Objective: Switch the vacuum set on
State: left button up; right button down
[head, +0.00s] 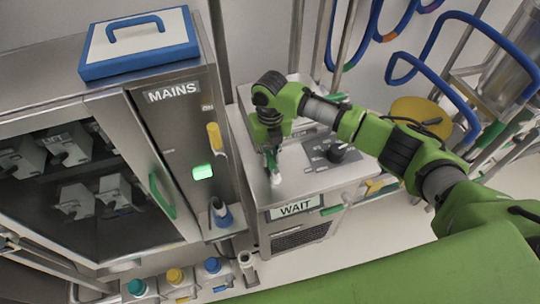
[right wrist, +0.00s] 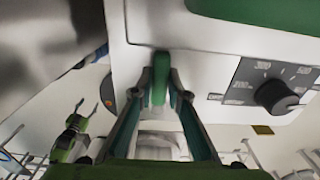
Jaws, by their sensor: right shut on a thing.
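The vacuum set is a steel-cased unit (head: 318,185) in the middle of the head view, with a lit "WAIT" display (head: 294,207) on its front. My right gripper (head: 273,160) is over the left part of its top, pointing down. In the right wrist view, my right gripper (right wrist: 160,85) is shut on a green lever (right wrist: 159,72) on the unit's pale face. The lever's base is partly hidden by the fingers. My left gripper is not in the head view; a small green and dark arm-like shape shows at the wrist view's left, too small to judge.
A black knob (head: 337,152) sits on the unit beside my right gripper. A steel cabinet marked "MAINS" (head: 172,92) stands close on the left, with a lit green indicator (head: 203,172). Several bottles stand low in front. Blue hoses hang at the upper right.

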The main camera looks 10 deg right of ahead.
aim_at(270, 158)
jog(key=c, duration=2)
grip_release()
jog(key=shift+o, duration=0.2)
notch_tip(270, 158, up, 12)
jog(key=shift+a, duration=0.1)
